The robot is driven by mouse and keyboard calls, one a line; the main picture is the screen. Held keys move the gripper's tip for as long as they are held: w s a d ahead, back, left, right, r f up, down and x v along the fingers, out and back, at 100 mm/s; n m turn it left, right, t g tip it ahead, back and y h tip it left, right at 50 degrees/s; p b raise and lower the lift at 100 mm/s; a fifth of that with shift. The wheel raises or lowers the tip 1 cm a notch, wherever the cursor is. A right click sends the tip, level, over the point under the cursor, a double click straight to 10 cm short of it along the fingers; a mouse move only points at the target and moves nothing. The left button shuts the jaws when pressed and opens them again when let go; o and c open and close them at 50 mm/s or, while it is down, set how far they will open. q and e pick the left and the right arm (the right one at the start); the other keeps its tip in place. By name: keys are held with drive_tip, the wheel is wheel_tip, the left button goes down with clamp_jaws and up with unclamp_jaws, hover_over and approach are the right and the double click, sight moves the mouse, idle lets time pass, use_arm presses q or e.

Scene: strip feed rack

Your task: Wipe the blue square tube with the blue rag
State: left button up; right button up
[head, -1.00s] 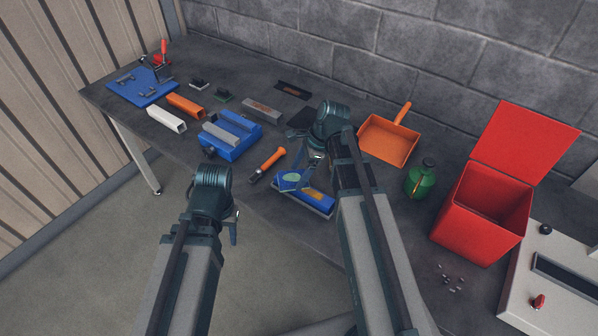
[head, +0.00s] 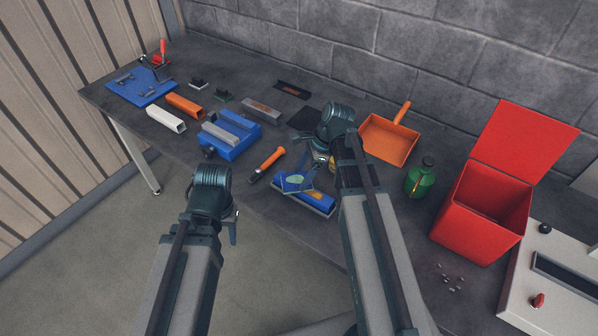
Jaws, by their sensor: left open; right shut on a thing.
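The blue square tube (head: 320,205) lies near the front edge of the bench, with a yellow-orange patch on its upper face and a grey strip along its front side. My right gripper (head: 318,170) is over its left and middle part, shut on what looks like the blue rag (head: 291,185). The rag is partly hidden by the gripper and seems to rest on or just above the tube; I cannot tell if they touch. A greenish patch shows there. My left gripper (head: 234,228) is open and empty in front of the bench edge, away from the tube.
An orange-handled tool (head: 268,163) lies just left of the tube. A blue fixture (head: 232,146), a white tube (head: 165,118) and an orange tube (head: 186,105) are further left. An orange dustpan (head: 385,142), green bottle (head: 420,180) and open red bin (head: 480,220) stand right.

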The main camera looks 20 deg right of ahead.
sight(312, 184)
drive_tip(key=shift+s+d+f, duration=0.1)
drive_tip(key=shift+s+d, duration=0.9)
drive_tip(key=shift+s, duration=0.3)
drive_tip(key=shift+s, duration=0.1)
drive_tip(key=shift+s+d, duration=1.15)
drive_tip(key=shift+s, duration=0.05)
drive_tip(key=shift+w+a+r, duration=0.1)
drive_tip(key=shift+w+a, duration=0.65)
drive_tip(key=shift+w, duration=0.2)
drive_tip(key=shift+w+a+r, duration=0.1)
drive_tip(key=shift+w+a, duration=0.6)
drive_tip(key=shift+w, duration=0.2)
drive_tip(key=shift+w+a, duration=0.1)
drive_tip(key=shift+w+a+f, duration=0.1)
drive_tip(key=shift+w+a, duration=0.95)
drive_tip(key=shift+w, duration=0.15)
drive_tip(key=shift+d, duration=0.1)
